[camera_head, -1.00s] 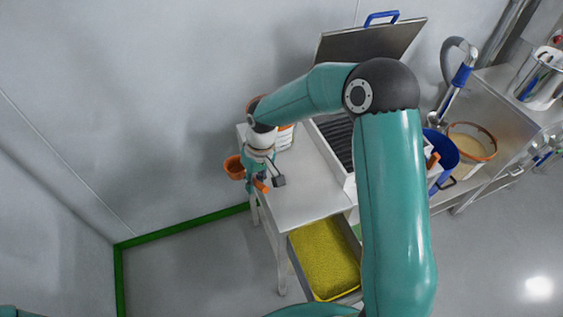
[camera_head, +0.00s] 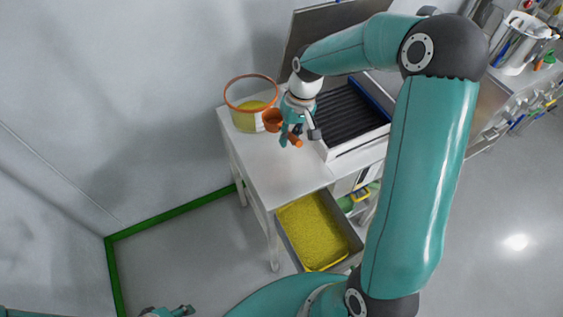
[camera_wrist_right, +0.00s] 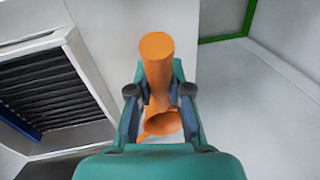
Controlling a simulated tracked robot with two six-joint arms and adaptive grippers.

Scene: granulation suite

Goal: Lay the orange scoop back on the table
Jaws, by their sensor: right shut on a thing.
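The orange scoop (camera_head: 271,120) is held by my right gripper (camera_head: 293,135) above the white table (camera_head: 287,182). Its cup points left and its handle end sticks out to the right of the fingers. In the right wrist view the scoop's handle (camera_wrist_right: 157,62) stands between the two fingers of my right gripper (camera_wrist_right: 160,100), with the cup below. A small gap between scoop and tabletop cannot be judged. My left gripper (camera_head: 172,311) shows only partly at the bottom edge, and its jaws are unclear.
A clear bin with an orange rim (camera_head: 250,78) and yellow contents stands at the table's back left. A machine with a black slatted top (camera_head: 350,112) and raised lid (camera_head: 322,32) borders the table on the right. A tray of yellow granules (camera_head: 318,228) sits below. The front tabletop is clear.

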